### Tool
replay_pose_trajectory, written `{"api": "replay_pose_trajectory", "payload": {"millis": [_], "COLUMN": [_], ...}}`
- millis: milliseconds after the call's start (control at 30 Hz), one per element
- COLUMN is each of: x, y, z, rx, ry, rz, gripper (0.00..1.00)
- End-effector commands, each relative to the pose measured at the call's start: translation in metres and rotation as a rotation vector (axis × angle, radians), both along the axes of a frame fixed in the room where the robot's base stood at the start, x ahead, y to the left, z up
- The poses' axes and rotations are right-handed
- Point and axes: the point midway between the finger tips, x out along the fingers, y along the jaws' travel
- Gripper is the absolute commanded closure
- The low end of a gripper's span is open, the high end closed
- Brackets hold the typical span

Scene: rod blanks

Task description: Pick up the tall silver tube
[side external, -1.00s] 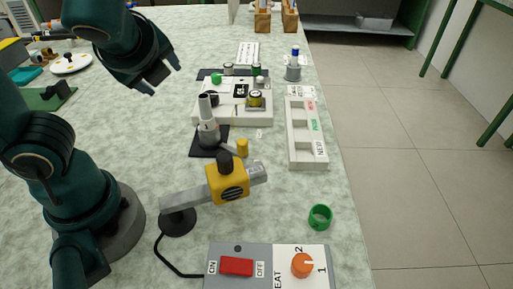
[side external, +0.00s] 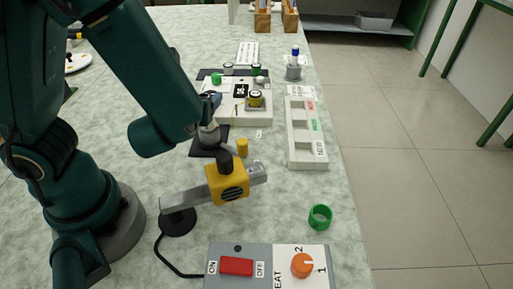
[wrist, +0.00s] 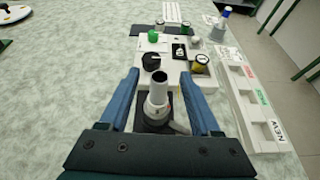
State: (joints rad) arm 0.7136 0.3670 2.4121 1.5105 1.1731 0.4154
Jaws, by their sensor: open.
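The tall silver tube (wrist: 159,90) stands upright in a light grey holder (wrist: 157,108) on a dark square mat (side external: 200,149). In the wrist view it shows between my two blue fingers, with a gap on each side. My gripper (wrist: 160,76) is open and empty. The side view does not show how far down the fingers reach along the tube.
A white board (side external: 235,118) with several small jars and caps lies just beyond. A white slotted tray (side external: 292,146) is to the right. A yellow clamp device (side external: 227,185), a small yellow cylinder (side external: 242,147), a green ring (side external: 320,217) and a switch box (side external: 237,266) stand nearer the camera.

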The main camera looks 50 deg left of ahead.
Motion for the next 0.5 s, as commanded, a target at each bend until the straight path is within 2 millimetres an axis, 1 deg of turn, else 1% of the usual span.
{"api": "replay_pose_trajectory", "payload": {"millis": [33, 100, 233, 500], "x": [0.000, 0.000, 0.003, 0.022], "y": [0.000, 0.000, 0.003, 0.022], "z": [-0.005, -0.008, -0.012, -0.023], "rx": [0.003, 0.000, -0.001, -0.002], "ry": [0.005, 0.002, -0.001, -0.001], "rz": [-0.002, -0.002, 0.002, 0.006], "gripper": [0.36, 0.36, 0.36, 0.36]}}
